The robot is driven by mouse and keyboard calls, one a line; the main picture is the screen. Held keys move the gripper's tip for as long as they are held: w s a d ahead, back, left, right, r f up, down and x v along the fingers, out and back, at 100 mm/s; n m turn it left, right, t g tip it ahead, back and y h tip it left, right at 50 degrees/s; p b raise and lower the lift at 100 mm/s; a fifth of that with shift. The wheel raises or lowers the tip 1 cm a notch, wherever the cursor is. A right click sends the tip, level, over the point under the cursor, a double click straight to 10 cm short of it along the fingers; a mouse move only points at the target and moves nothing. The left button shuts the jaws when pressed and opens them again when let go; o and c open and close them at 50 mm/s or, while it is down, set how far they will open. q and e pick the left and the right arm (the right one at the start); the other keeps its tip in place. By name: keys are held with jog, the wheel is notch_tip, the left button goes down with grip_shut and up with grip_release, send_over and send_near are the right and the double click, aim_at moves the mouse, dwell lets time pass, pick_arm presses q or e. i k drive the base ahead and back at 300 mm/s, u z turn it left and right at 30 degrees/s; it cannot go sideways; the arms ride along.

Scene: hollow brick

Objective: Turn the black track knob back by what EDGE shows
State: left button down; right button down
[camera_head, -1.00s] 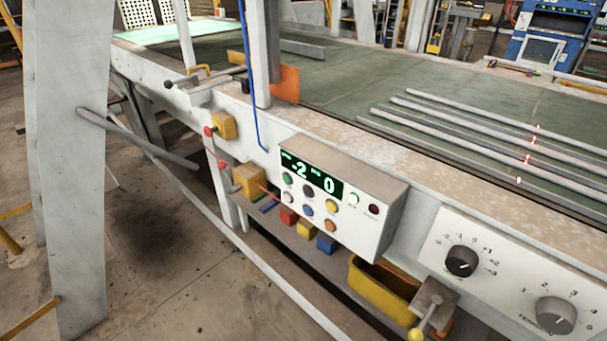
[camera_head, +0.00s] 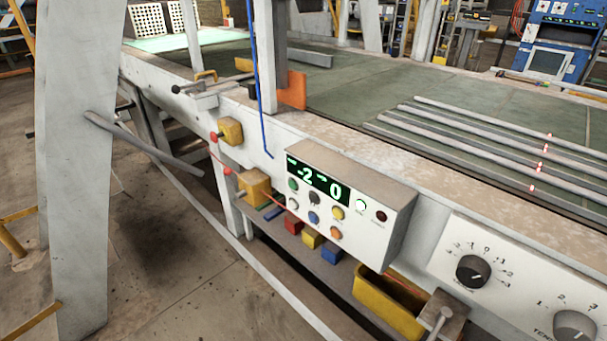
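The black track knob (camera_head: 472,270) sits on a white panel (camera_head: 445,237) at the lower right, on the side of the line. A printed scale with small numbers, 0 near the top, runs around it. Its pointer is too small to read surely. A grey control box (camera_head: 404,215) left of the knob has a dark display (camera_head: 318,180) with green digits: "-2" at left and "0" at right. The small labels beside the digits are not legible, so I cannot tell which is EDGE. Neither of my grippers is in view.
A larger grey knob (camera_head: 574,328), labelled with letters starting "TEN", is right of the black knob, cut by the frame's lower edge. Coloured buttons (camera_head: 314,218) sit under the display. A small lever (camera_head: 440,322) and yellow bin (camera_head: 385,305) are below. Long bars (camera_head: 470,150) lie on the green belt.

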aim_at(472, 272)
jog(key=z, duration=1.2)
